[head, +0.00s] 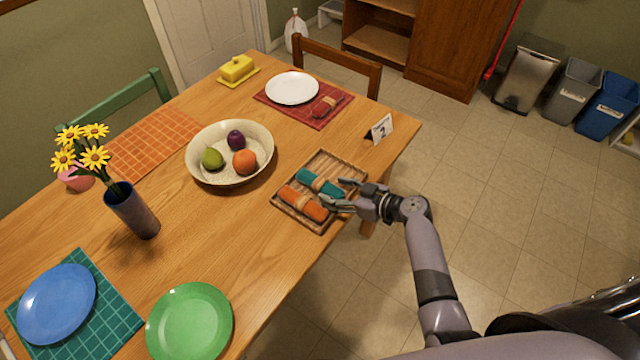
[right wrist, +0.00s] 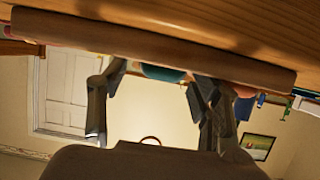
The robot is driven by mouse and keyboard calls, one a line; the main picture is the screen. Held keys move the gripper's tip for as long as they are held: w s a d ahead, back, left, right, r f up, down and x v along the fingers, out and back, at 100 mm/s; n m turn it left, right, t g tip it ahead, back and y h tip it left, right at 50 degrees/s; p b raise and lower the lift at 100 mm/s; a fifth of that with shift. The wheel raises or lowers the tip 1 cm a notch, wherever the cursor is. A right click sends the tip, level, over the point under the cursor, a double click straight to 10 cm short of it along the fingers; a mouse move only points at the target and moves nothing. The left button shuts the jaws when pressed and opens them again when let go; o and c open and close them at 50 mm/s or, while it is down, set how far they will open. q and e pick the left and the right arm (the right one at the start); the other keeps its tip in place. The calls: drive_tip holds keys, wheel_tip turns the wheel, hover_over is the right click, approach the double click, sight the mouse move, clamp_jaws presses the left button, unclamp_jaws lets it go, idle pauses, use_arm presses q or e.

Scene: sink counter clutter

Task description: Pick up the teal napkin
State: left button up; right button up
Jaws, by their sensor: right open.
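The teal napkin (head: 318,183) is rolled up with a tan band around it. It lies in a wooden tray (head: 345,160) near the table's right edge, and a bit of it shows past the tray's edge in the right wrist view (right wrist: 163,73). A rolled orange napkin (head: 300,203) lies beside it in the tray. My right gripper (head: 338,197) is open and empty at the tray's right side, close to the teal napkin's right end. In the right wrist view its fingers (right wrist: 158,95) stand apart on either side of the teal patch. My left gripper is not in view.
A fruit bowl (head: 195,172) stands left of the tray. A place card (head: 380,129) and a red placemat (head: 333,97) with a white plate and red napkin lie behind it. A green plate (head: 190,325) is at the front. The table between is clear.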

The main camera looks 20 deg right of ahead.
drive_tip(key=shift+c, duration=0.5)
drive_tip(key=c, duration=1.1)
drive_tip(key=shift+r, duration=0.1)
drive_tip(key=shift+c, duration=0.2)
wheel_tip(320, 180, up, 20)
drive_tip(key=s+r+n+g+y, duration=0.1)
drive_tip(key=s+r+n+g, duration=0.1)
drive_tip(key=s, duration=0.5)
drive_tip(key=s+r+n+g+y, duration=0.1)
drive_tip(key=s+r+y, duration=0.15)
drive_tip(key=s, duration=0.55)
drive_tip(key=w+f+m+t+h, duration=0.1)
drive_tip(key=w+f, duration=0.1)
drive_tip(key=w, duration=0.5)
drive_tip(key=w+f+m+t+h, duration=0.2)
drive_tip(key=w, duration=0.6)
drive_tip(key=shift+f, duration=0.35)
